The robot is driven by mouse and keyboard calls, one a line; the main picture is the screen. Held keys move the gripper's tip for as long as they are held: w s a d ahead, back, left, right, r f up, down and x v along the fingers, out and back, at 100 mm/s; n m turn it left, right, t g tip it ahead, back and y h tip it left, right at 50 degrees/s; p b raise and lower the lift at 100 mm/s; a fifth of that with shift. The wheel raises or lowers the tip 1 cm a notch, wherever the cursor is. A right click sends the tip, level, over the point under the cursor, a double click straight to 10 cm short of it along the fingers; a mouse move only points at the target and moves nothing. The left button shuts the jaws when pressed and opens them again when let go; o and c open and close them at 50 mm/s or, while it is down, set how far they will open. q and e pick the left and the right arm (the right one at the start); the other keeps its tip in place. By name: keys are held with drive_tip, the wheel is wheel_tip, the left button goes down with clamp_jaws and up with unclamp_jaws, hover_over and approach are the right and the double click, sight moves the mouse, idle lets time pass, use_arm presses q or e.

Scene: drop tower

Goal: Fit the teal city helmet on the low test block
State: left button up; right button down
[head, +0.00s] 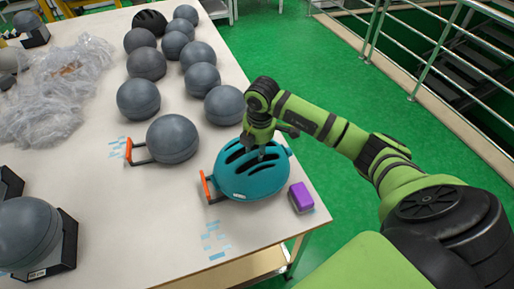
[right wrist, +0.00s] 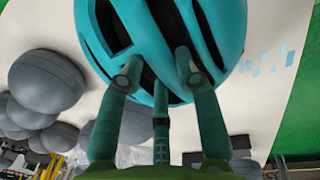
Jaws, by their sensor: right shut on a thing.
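The teal city helmet (head: 252,175) is at the near right corner of the table, vents up. My right gripper (head: 262,150) comes down on it from above and is shut on its shell at the vents. In the right wrist view the fingers (right wrist: 159,76) reach into the dark vents of the helmet (right wrist: 160,35). An orange handle (head: 206,187) on a dark bracket sticks out at the helmet's left side; whatever it belongs to is hidden under the helmet. I cannot tell how the helmet rests on it. My left gripper is not in view.
A grey headform (head: 172,138) with an orange handle (head: 128,150) stands to the left. Several grey balls and a black helmet (head: 150,21) lie farther back. A purple block (head: 300,197) sits right of the helmet near the table edge. Clear plastic (head: 60,85) lies at left.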

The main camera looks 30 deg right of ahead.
drive_tip(key=shift+f+b, duration=0.4)
drive_tip(key=shift+f, duration=0.1)
idle(0.4)
drive_tip(key=c, duration=0.8)
unclamp_jaws()
drive_tip(key=c, duration=0.3)
drive_tip(key=shift+c, duration=0.2)
drive_tip(key=shift+r, duration=0.15)
drive_tip(key=shift+r+p, duration=0.85)
drive_tip(key=shift+r, duration=0.05)
drive_tip(key=shift+r, duration=0.15)
